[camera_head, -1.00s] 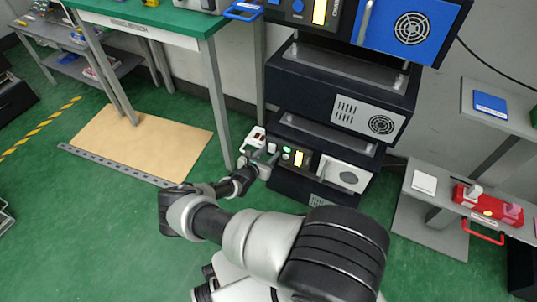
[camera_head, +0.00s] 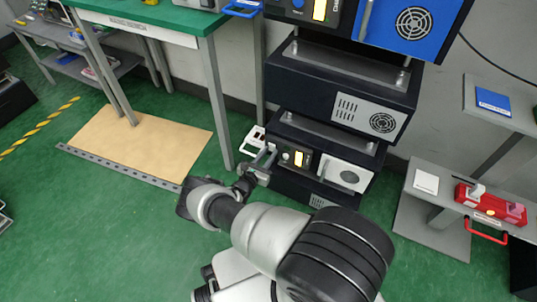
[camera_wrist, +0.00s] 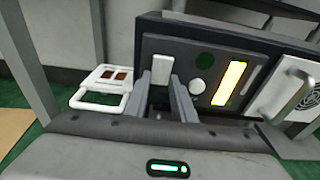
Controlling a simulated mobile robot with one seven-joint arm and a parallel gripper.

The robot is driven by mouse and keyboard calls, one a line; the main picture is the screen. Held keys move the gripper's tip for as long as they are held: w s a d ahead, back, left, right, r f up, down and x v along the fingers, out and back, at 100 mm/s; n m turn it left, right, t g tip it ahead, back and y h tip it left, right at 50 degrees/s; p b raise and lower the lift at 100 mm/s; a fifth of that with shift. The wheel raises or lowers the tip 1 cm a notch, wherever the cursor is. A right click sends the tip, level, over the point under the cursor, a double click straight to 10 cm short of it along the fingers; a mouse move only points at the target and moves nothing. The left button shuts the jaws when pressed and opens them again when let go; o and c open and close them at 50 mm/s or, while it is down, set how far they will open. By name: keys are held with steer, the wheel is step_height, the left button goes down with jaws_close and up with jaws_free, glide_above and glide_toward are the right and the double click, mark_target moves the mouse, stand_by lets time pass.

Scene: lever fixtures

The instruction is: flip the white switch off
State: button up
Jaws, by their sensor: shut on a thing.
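The white switch (camera_wrist: 161,69) is an upright white paddle at the left of a dark control panel (camera_wrist: 150,45) in the wrist view. My gripper (camera_wrist: 161,97) has its two grey fingers on either side of the switch's lower part and is shut on it. The fingers hide that lower part. A round dark green lamp (camera_wrist: 204,62) right of the switch looks unlit. In the head view my gripper (camera_head: 268,158) is at the left of the lower black cabinet's front (camera_head: 325,162), and the switch is mostly hidden there.
Right of the switch are a white round knob (camera_wrist: 197,87) and a lit yellow bar (camera_wrist: 229,83). A white handled plate (camera_wrist: 100,88) is close on the left. A green-topped table (camera_head: 150,20) stands left of the cabinets. Green floor is open at lower left.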

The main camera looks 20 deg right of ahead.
steer(key=o, duration=1.1)
steer(key=shift+c, duration=0.2)
steer(key=p+v, duration=0.3)
steer(key=v, duration=1.4)
steer(key=shift+s+a+p, duration=0.2)
steer(key=shift+p, duration=0.1)
